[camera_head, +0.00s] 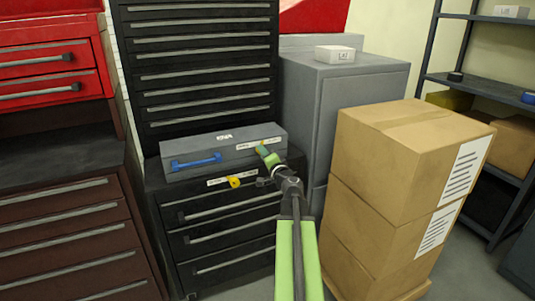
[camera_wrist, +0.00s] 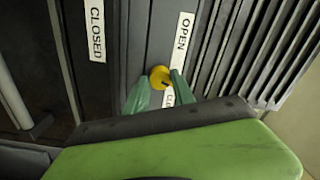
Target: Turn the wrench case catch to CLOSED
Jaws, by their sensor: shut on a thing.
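The grey wrench case (camera_head: 222,137) lies on the black drawer cabinet, with a blue handle (camera_head: 195,162) on its front. My gripper (camera_head: 265,154) reaches the right part of the case front and hides most of the catch there. In the wrist view the round yellow catch (camera_wrist: 159,74) sits between my green fingertips (camera_wrist: 158,84), which are shut on it.
A second yellow catch (camera_head: 234,182) sits on the black cabinet (camera_head: 172,203) below the case, between white labels. One CLOSED label (camera_wrist: 96,30) shows at left in the wrist view. Stacked cardboard boxes (camera_head: 385,185) stand close to the right of my arm.

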